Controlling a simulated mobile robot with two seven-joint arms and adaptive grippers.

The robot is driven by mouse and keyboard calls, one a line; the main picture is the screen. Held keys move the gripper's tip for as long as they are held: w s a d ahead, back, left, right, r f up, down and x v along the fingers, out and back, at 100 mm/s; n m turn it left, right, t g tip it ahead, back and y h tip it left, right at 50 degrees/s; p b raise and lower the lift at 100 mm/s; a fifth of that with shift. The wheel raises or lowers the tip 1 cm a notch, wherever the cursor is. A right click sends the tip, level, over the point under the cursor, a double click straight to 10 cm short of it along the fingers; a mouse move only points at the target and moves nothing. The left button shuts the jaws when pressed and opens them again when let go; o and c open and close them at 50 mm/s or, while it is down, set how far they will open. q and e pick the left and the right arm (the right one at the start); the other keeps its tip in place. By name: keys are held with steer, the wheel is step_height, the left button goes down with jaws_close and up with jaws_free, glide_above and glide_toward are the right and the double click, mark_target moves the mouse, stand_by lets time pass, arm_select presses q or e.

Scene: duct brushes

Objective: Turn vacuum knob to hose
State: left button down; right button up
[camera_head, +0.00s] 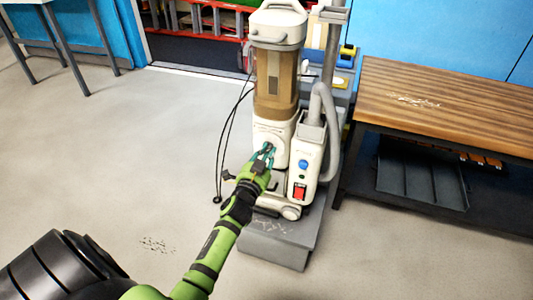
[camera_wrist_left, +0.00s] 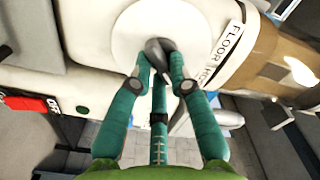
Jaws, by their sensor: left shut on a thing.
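The vacuum (camera_head: 275,85) stands upright on a grey platform, cream with a brown see-through canister. Its knob is a grey grip on a round white dial, seen in the left wrist view (camera_wrist_left: 156,46). My left gripper (camera_head: 265,152) reaches the vacuum's lower front. Its teal fingers (camera_wrist_left: 159,70) are shut on the knob's grip, one on each side. My right gripper is not in view.
A grey hose (camera_head: 325,130) curves down the vacuum's right side, near a red switch (camera_head: 299,191) and a blue button (camera_head: 303,164). A black cord hangs at its left. A wooden workbench (camera_head: 450,110) stands at right. The floor at left is mostly clear.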

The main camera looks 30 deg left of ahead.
arm_select(q)
steer(key=c, duration=1.1)
jaws_free()
steer(key=shift+c, duration=0.2)
steer(key=v, duration=1.2)
